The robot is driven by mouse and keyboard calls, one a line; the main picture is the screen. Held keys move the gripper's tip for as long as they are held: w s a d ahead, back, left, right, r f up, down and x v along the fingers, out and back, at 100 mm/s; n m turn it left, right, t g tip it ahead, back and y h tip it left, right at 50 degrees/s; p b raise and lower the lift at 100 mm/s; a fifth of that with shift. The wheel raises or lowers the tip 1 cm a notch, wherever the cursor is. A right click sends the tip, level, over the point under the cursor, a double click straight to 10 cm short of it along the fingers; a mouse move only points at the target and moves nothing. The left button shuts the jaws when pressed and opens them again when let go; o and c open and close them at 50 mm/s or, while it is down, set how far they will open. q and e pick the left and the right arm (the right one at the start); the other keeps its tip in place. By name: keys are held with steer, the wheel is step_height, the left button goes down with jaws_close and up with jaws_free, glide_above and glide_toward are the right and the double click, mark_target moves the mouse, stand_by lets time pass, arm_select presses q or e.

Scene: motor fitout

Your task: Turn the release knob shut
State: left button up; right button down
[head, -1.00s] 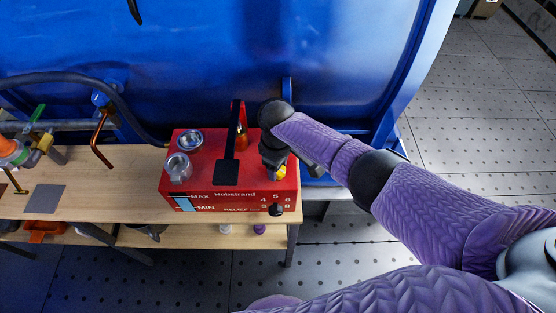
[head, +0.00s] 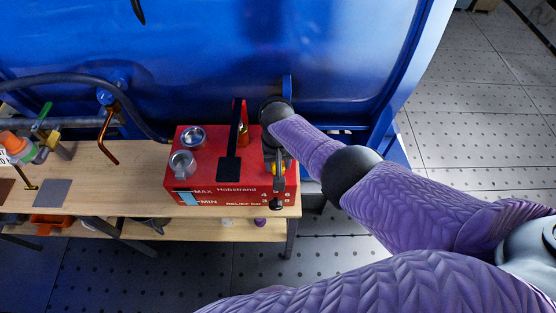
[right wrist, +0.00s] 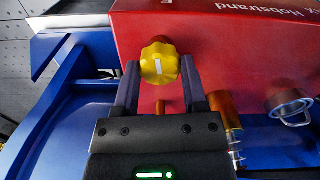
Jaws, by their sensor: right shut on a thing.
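The yellow release knob (right wrist: 160,62), lobed with a white mark on its face, is on the red pump box (head: 213,193). In the right wrist view the white mark runs nearly up and down. My right gripper (right wrist: 160,72) has a finger on each side of the knob and is shut on it. In the head view the right gripper (head: 279,178) is at the right end of the box's top and hides most of the knob. The box also shows in the right wrist view (right wrist: 215,40). My left gripper is not in view.
A black pump lever (head: 229,170) stands beside the gripper. Two metal fittings (head: 182,163) are on the box's left side, and a black knob (head: 277,204) is on its front. A blue tank (head: 200,60) rises behind.

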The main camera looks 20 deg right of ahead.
steer(key=shift+r+m, duration=0.1)
steer(key=shift+m, duration=0.8)
steer(key=shift+c, duration=0.7)
jaws_free()
